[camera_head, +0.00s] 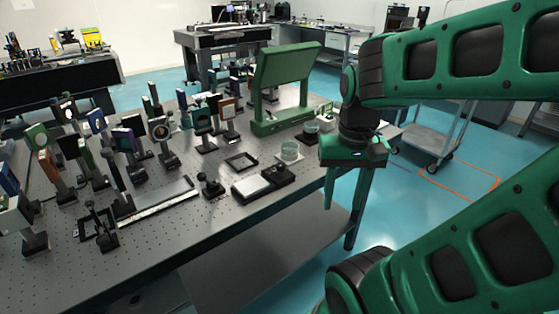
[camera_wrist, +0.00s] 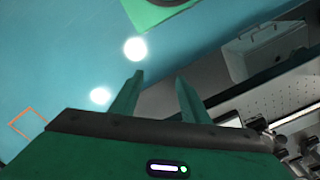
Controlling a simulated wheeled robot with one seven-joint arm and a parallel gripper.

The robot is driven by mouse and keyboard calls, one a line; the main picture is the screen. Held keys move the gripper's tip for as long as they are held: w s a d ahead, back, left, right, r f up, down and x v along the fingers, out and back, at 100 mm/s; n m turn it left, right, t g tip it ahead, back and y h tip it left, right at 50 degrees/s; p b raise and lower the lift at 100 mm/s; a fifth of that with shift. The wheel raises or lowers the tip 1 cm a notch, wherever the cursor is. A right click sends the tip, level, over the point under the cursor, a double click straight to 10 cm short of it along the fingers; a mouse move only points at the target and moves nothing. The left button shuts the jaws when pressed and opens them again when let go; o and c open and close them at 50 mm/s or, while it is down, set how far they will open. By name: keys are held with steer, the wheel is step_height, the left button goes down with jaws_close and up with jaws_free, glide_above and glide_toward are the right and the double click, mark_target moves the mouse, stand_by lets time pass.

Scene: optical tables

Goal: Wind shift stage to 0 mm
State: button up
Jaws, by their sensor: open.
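My gripper (camera_head: 331,190) hangs off the right front edge of the near optical table, fingers pointing down. In the wrist view its two fingers (camera_wrist: 158,82) stand apart with nothing between them. A low black-and-white unit (camera_head: 252,187), which may be the shift stage, lies near the table's front edge, left of my gripper and apart from it. A darker block (camera_head: 280,175) adjoins it on the right. No scale or reading can be made out. The wrist view shows mostly blue floor, with part of a perforated table top (camera_wrist: 285,95) at the right.
The near optical table (camera_head: 180,235) carries many mounted optics on its left half. A large green frame (camera_head: 285,85) stands at its back right. A grey cart (camera_head: 430,140) stands beyond, right. Floor beside the table is open.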

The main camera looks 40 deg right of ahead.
steer(key=w+d+r+m, duration=0.1)
steer(key=w+r+m, duration=0.15)
steer(key=w, duration=0.35)
steer(key=w+d+r+m, duration=0.1)
steer(key=w+r+m, duration=0.1)
steer(key=w+m, duration=0.35)
steer(key=m, duration=0.6)
glide_above(280, 164)
step_height(280, 164, down, 10)
steer(key=shift+s+r, duration=0.1)
steer(key=c, duration=1.1)
